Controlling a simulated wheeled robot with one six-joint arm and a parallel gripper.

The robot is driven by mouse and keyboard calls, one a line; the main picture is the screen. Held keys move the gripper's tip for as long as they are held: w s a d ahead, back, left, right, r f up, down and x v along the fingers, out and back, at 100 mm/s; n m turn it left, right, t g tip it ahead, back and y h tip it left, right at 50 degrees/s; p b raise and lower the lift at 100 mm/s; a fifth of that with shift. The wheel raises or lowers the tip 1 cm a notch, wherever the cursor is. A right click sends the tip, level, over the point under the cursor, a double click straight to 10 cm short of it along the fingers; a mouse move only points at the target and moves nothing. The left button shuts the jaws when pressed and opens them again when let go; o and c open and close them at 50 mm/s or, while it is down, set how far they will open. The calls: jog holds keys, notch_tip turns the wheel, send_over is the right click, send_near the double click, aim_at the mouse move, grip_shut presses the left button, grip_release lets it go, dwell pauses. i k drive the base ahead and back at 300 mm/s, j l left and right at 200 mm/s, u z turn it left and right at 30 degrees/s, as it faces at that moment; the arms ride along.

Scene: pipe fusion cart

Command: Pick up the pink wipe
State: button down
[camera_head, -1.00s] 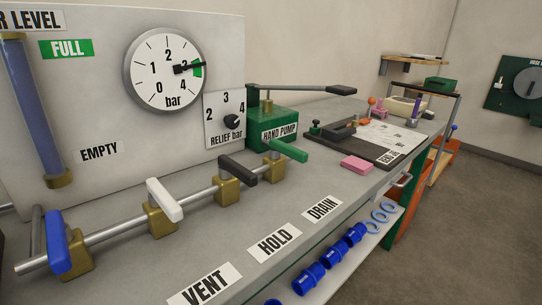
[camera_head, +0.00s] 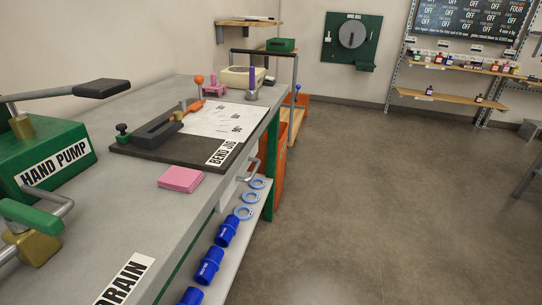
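The pink wipe (camera_head: 180,179) lies as a flat folded pad on the grey bench top (camera_head: 128,205). It is just in front of the dark bend jig board (camera_head: 186,149), near the bench's right edge. Its whole top face shows and nothing covers it. My gripper does not show in this view, so I cannot see what it holds.
The green hand pump (camera_head: 45,160) with its long black-ended lever (camera_head: 102,88) stands at left. A green-handled valve (camera_head: 30,215) is at lower left. Blue couplings (camera_head: 209,266) and light blue rings (camera_head: 246,212) sit on a lower shelf (camera_head: 240,255). Open floor (camera_head: 390,200) lies at right.

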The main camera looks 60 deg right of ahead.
aim_at(178, 178)
jog(key=z, duration=0.85)
jog(key=k, duration=0.3)
jog(key=i+l+u, duration=0.3)
jog(key=i+l, duration=0.2)
jog(key=l, duration=0.1)
